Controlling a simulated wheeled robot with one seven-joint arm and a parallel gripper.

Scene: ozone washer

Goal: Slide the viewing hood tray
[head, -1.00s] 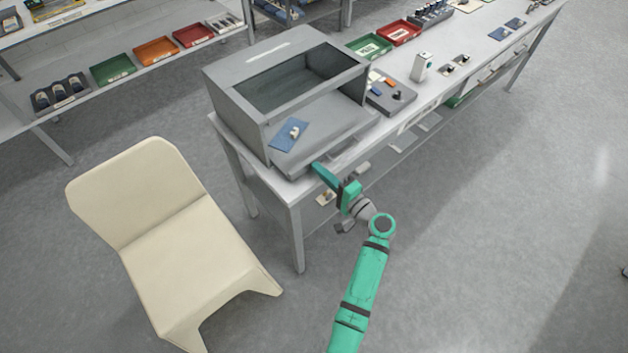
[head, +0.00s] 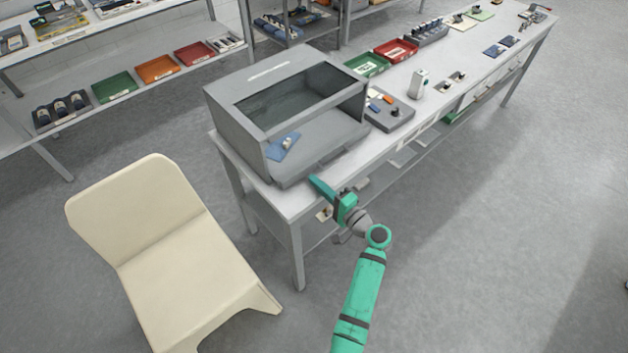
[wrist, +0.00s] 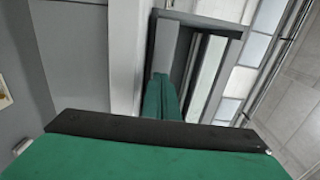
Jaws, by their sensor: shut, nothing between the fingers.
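The grey viewing hood (head: 235,115) stands on the near left end of the bench, with a dark sloped window on top. Its grey tray (head: 325,145) lies in the open front, and a blue mat (head: 284,146) with a small pale object sits on the tray's left part, partly under the hood. My green gripper (head: 314,181) is just in front of the tray's front edge. Its fingers are shut and empty. In the wrist view the closed fingers (wrist: 162,98) point at a grey surface; I cannot tell whether they touch it.
A cream chair (head: 175,250) stands on the floor left of my arm. Green (head: 367,65) and red (head: 396,50) trays lie farther back. The floor to the right is clear.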

